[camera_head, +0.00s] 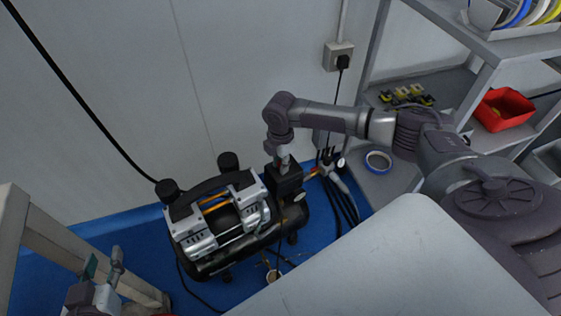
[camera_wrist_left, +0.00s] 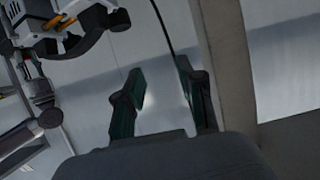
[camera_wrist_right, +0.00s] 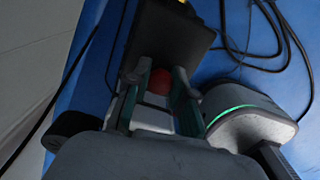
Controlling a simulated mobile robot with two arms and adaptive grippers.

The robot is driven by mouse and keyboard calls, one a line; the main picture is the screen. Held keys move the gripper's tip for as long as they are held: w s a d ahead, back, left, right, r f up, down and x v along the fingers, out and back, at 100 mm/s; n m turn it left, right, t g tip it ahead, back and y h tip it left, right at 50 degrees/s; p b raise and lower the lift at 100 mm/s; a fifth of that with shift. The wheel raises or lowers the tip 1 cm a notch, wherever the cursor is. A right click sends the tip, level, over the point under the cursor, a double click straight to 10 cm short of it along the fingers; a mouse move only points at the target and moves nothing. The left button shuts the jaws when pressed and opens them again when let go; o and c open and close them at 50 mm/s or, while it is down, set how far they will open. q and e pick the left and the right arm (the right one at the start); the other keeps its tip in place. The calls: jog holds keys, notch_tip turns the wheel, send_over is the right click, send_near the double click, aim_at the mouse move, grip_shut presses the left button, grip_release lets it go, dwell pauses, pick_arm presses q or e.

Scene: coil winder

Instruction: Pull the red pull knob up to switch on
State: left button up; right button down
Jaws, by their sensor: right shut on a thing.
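The red pull knob (camera_wrist_right: 160,80) shows in the right wrist view, between the fingers at the top of a black switch box (camera_wrist_right: 168,38). My right gripper (camera_wrist_right: 157,92) is shut on the knob, one finger on each side. In the head view the right gripper (camera_head: 284,166) points down onto the black box (camera_head: 286,181) at the right end of the air compressor (camera_head: 215,222); the knob is hidden there. My left gripper (camera_wrist_left: 160,90) is open and empty in its wrist view. It also shows in the head view (camera_head: 103,265), at the lower left, well away from the compressor.
The compressor stands on a blue floor (camera_head: 135,238) by a pale wall. Black hoses (camera_head: 345,205) hang to its right. A shelf (camera_head: 457,95) at the right holds a red bin (camera_head: 508,108); a blue ring (camera_head: 378,161) lies on a lower surface. A beige frame (camera_head: 75,248) stands at the left.

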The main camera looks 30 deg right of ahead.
pick_arm(q)
jog(key=shift+s+a+f+g+y+p, duration=0.15)
jog(key=shift+s+a+f+g+p, duration=0.1)
jog(key=shift+s+f+g, duration=0.3)
jog(key=shift+s+a+f+g+y+p, duration=0.1)
jog(key=shift+s+a+f+g+y, duration=0.1)
jog(key=shift+s+f+g, duration=0.3)
pick_arm(e)
jog(key=shift+r, duration=0.2)
dwell(0.7)
jog(key=c, duration=1)
grip_release()
pick_arm(q)
jog(key=shift+w+f, duration=0.1)
jog(key=shift+w, duration=0.1)
pick_arm(e)
jog(key=shift+o, duration=0.2)
